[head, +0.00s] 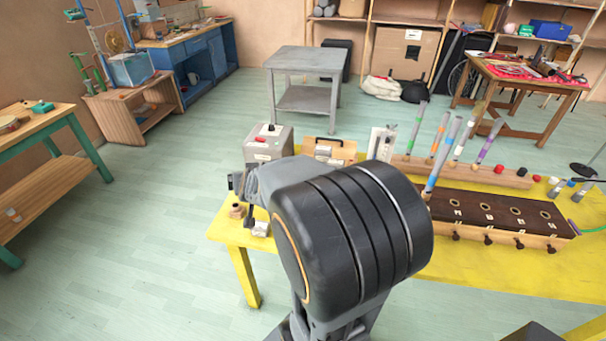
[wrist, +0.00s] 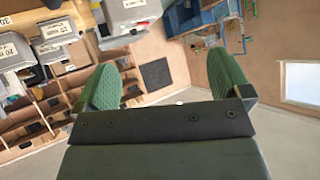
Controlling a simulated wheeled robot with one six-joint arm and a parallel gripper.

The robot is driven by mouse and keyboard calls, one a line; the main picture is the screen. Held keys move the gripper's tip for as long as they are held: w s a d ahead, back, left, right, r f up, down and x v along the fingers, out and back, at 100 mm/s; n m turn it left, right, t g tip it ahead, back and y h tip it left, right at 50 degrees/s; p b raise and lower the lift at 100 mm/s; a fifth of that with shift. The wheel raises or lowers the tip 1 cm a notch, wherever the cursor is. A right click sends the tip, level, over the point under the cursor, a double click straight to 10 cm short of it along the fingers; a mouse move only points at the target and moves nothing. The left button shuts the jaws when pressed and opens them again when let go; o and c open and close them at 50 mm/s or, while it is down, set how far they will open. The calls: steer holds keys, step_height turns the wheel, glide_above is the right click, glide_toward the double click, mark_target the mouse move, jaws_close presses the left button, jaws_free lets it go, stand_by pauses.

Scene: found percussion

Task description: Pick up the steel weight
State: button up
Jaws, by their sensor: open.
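My gripper (wrist: 165,76) shows in the wrist view with its two green pads wide apart and nothing between them. The wrist camera faces shelves and a wall at a tilt, with no steel weight in sight. In the head view my arm covers the middle of the yellow table (head: 500,275), and I cannot make out the gripper's fingers clearly. I cannot pick out the steel weight for sure; it may be hidden behind my arm or too small to tell.
A grey box (head: 268,143) and a wooden case (head: 330,152) stand along the table's back. A dark-topped wooden instrument (head: 490,212) and a rack of coloured tubes (head: 470,174) fill its right part. Small brown pieces (head: 237,211) lie at the left corner. Floor left is clear.

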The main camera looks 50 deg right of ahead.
steer(key=s+d+f+m+g+h+b, duration=0.1)
steer(key=s+d+f+m+g+h, duration=0.15)
steer(key=d, duration=0.45)
steer(key=s+d+f+m+g+h+b, duration=0.1)
steer(key=d+f+m+h, duration=0.1)
steer(key=d+f+h, duration=0.35)
steer(key=shift+t+y, duration=0.25)
steer(key=shift+y, duration=0.45)
steer(key=shift+s+d+r+p+x, duration=0.1)
steer(key=shift+d+r+p+x, duration=0.2)
steer(key=shift+x, duration=2)
steer(key=shift+s+d+r+p+x, duration=0.15)
steer(key=shift+r+x, duration=0.25)
steer(key=shift+x, duration=1.85)
steer(key=shift+s+d+r+p+x, duration=0.1)
steer(key=shift+d+r+p+x, duration=0.25)
steer(key=shift+x, duration=1.95)
steer(key=shift+a, duration=0.1)
steer(key=shift+c, duration=0.4)
steer(key=shift+r, duration=0.1)
steer(key=c, duration=1.1)
steer(key=shift+r, duration=0.15)
